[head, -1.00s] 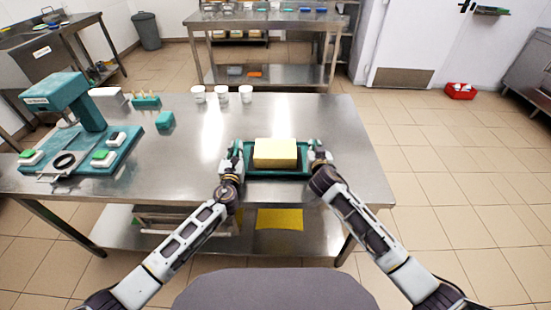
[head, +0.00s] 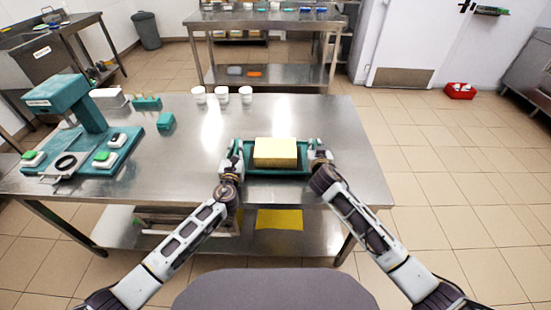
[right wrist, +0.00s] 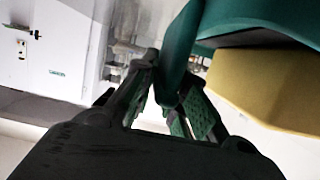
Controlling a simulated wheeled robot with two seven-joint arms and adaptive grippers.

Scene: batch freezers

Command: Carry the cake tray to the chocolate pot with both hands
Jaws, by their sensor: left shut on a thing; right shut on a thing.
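The cake tray is a teal tray (head: 262,174) at the right part of the steel table's front edge, with a yellow block of cake (head: 275,152) on it. My left gripper (head: 236,152) is shut on the tray's left end. My right gripper (head: 316,152) is shut on its right end. In the right wrist view, the fingers (right wrist: 172,92) close around the teal tray rim (right wrist: 177,55), with the yellow cake (right wrist: 265,85) beside it. I cannot tell whether the tray touches the table. I cannot make out a chocolate pot for certain.
Three white cups (head: 222,95) stand at the table's back. A teal machine (head: 75,110) with small blocks on its base is at the left, with a teal block (head: 165,122) beside it. The table's middle is clear. A second steel table (head: 265,20) stands behind.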

